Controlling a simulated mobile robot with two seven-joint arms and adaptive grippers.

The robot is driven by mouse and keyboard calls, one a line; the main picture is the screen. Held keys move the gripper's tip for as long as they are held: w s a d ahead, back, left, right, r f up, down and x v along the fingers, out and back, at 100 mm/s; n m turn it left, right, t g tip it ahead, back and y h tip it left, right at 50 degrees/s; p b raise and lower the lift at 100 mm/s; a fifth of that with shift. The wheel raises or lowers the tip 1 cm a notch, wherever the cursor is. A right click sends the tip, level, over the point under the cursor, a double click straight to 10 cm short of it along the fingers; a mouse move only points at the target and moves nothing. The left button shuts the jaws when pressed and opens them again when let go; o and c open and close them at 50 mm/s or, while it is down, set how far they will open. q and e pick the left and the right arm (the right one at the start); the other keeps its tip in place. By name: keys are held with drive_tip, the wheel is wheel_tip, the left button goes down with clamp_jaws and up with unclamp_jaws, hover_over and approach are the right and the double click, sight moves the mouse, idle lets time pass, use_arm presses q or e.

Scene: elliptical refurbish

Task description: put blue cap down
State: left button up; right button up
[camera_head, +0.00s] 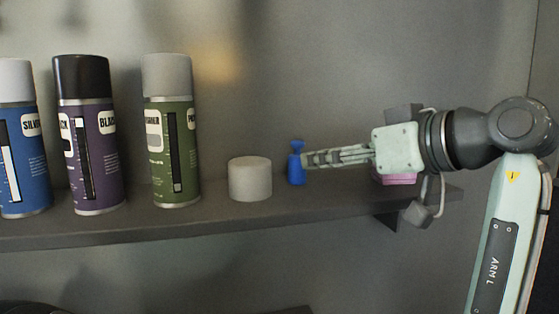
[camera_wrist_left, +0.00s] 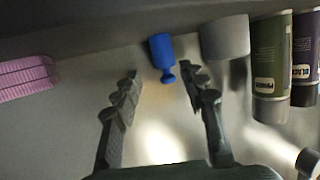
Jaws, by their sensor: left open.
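The blue cap (camera_head: 296,168) stands upright on the grey shelf (camera_head: 225,221), with its narrow knob on top. My left gripper (camera_head: 306,160) reaches in from the right in the head view, its fingertips close beside the cap. In the left wrist view, which is upside down, the blue cap (camera_wrist_left: 160,48) has its knob between the two spread fingertips of the left gripper (camera_wrist_left: 162,74). There is a gap on both sides, so the gripper is open and holds nothing. My right gripper is in neither view.
A grey cap (camera_head: 250,180) stands just left of the blue cap. Farther left are green (camera_head: 172,140), purple (camera_head: 95,150) and blue (camera_head: 22,155) spray cans. A pink block (camera_head: 398,179) sits partly hidden behind my gripper. The wall is close behind the shelf.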

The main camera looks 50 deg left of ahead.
sight(300, 165)
use_arm(q)
drive_tip(key=shift+s+a+f, duration=0.15)
drive_tip(key=shift+a+f, duration=0.15)
drive_tip(key=shift+a, duration=0.25)
drive_tip(key=shift+a+f, duration=0.1)
drive_tip(key=shift+a, duration=0.25)
drive_tip(key=shift+f+p+x, duration=0.1)
drive_tip(key=shift+p+x, duration=0.2)
drive_tip(key=shift+x, duration=1.1)
drive_tip(key=shift+f+p+x, duration=0.15)
drive_tip(key=shift+p+x, duration=0.15)
drive_tip(key=shift+x, duration=1.1)
drive_tip(key=shift+d, duration=0.15)
drive_tip(key=c, duration=0.7)
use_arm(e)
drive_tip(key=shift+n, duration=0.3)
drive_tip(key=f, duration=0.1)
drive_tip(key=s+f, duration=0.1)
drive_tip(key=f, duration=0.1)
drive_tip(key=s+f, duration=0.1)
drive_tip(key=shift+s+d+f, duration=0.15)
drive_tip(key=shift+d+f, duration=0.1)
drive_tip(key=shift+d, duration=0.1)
